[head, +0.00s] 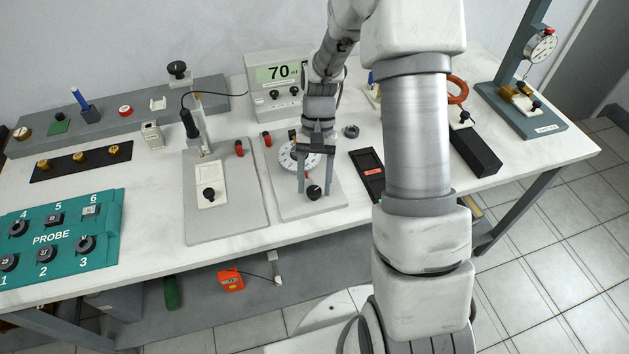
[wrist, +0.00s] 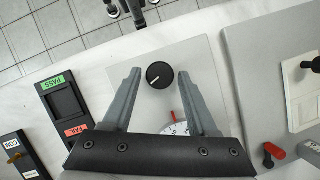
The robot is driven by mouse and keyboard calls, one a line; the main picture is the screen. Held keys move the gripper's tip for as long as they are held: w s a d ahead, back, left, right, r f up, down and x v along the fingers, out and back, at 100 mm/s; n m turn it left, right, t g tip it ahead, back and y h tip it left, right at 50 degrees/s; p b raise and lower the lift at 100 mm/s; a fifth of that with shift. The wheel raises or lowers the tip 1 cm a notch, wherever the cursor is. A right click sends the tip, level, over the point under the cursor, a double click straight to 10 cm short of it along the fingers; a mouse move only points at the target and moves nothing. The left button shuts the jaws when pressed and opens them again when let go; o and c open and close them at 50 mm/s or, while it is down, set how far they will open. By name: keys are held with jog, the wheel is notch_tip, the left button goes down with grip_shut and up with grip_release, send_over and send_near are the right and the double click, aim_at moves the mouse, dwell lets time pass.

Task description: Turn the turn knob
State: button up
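The turn knob (head: 314,192) is a round black knob on the front of a light grey plate (head: 292,209). The wrist view shows the knob (wrist: 159,75) from above, with a white pointer line on its top. My gripper (head: 313,194) is open and points down over the plate. In the wrist view, its fingertips (wrist: 161,73) appear on either side of the knob with gaps on both sides. I cannot tell whether the tips are down at the knob's height. A white dial (head: 287,160) with a red mark is behind the knob, partly hidden by my gripper.
A grey plate with a black-knobbed slide (head: 209,194) stands to the left. A black tray with a red label (head: 365,184) lies to the right. A meter reading 70 (head: 263,79) stands behind. A teal probe board (head: 41,259) is at far left.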

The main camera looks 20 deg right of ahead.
jog(key=shift+o, duration=0.8)
jog(key=p+v, duration=0.2)
jog(key=v, duration=1.5)
jog(key=shift+r, duration=0.15)
jog(key=shift+w, duration=0.1)
jog(key=s+a+r+n+t+h+p, duration=0.15)
jog(key=s+r+t, duration=0.25)
jog(key=s+r, duration=0.6)
jog(key=s+r+n+t, duration=0.1)
jog(key=s+r+t, duration=0.1)
jog(key=s, duration=0.3)
jog(key=s+a+r+n+t, duration=0.1)
jog(key=s+n+t, duration=0.1)
jog(key=s, duration=0.3)
jog(key=shift+s+r+t+p, duration=0.35)
jog(key=shift+s+t+p, duration=0.1)
jog(key=shift+t, duration=0.35)
